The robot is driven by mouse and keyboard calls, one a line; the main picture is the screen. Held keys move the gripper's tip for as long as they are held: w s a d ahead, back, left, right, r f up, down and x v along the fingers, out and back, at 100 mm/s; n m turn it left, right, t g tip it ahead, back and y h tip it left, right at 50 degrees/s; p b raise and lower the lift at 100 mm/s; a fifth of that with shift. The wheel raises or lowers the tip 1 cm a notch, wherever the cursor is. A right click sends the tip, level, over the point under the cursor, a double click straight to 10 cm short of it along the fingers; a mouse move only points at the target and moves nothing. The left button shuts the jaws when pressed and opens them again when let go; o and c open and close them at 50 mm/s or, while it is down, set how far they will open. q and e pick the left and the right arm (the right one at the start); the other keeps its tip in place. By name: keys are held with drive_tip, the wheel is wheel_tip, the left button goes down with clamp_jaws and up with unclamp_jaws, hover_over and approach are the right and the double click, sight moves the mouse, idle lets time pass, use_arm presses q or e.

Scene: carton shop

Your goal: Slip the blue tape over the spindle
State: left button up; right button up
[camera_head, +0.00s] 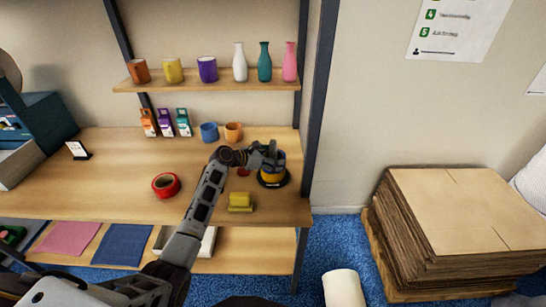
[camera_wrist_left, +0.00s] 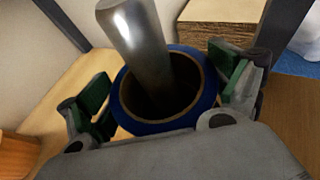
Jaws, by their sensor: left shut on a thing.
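The blue tape (camera_wrist_left: 142,127) is a ring between the two green-padded fingers of my left gripper (camera_wrist_left: 165,90), which is shut on it. The grey metal spindle (camera_wrist_left: 140,40) rises through the tape's hole, so the tape is around it. In the head view my left gripper (camera_head: 268,152) is over the spindle's round black base (camera_head: 274,186). The blue tape (camera_head: 281,159) shows there just above a yellow roll (camera_head: 271,178) on the base. The gripper mostly hides the spindle in the head view. My right gripper is not in view.
Blue and orange mugs (camera_head: 233,131) and small cartons stand at the back. A shelf post (camera_head: 318,100) is close right of the spindle.

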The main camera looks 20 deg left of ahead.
sight(271, 142)
use_arm(q)
drive_tip(key=o, duration=0.8)
drive_tip(key=shift+r+p, duration=0.7)
drive_tip(key=shift+p, duration=0.2)
drive_tip(key=shift+r+p, duration=1.9)
drive_tip(key=shift+p, duration=0.5)
drive_tip(key=shift+r+p, duration=0.8)
drive_tip(key=shift+r, duration=1.6)
